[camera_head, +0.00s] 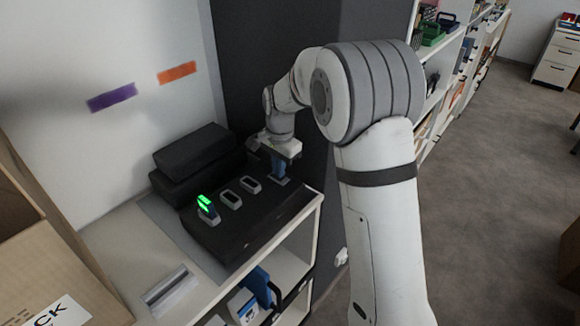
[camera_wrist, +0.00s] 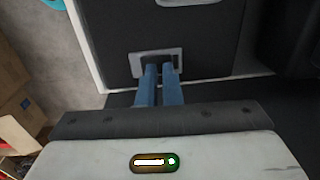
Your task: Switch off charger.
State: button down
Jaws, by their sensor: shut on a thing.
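The charger (camera_head: 235,232) is a black box on the white shelf top, with a row of grey-framed slots. A bright green light (camera_head: 206,203) glows at its leftmost slot. Two middle slots look dark and empty. My gripper (camera_head: 279,178) points down at the rightmost slot, its blue fingers low against it. In the wrist view, my gripper (camera_wrist: 160,70) has its two blue fingertips close together on a small dark piece in a grey frame (camera_wrist: 175,58). The fingers mostly hide that piece. Whether it is a switch cannot be told.
Stacked black boxes (camera_head: 195,160) stand behind the charger. An open carton (camera_head: 50,255) is at the left, and a metal holder (camera_head: 171,290) lies in front. A dark panel (camera_head: 255,75) rises behind my arm.

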aim_at(283, 178)
jog(key=shift+s+a+p, duration=0.1)
jog(key=shift+p, duration=0.25)
notch_tip(283, 178, up, 14)
jog(key=p, duration=0.1)
jog(key=shift+s+d, duration=0.2)
jog(key=shift+d, duration=0.25)
jog(key=s+d+f+n, duration=0.1)
jog(key=s+d+n, duration=0.2)
jog(key=s, duration=0.6)
jog(key=s+d+f+n+t, duration=0.1)
jog(key=s+d+n, duration=0.2)
jog(key=s, duration=0.7)
jog(key=s+d+f+n+t, duration=0.1)
jog(key=s+d+n, duration=0.2)
jog(key=s, duration=0.6)
jog(key=shift+s+d+h, duration=0.3)
jog(key=shift+s+d, duration=0.1)
jog(key=shift+d, duration=0.6)
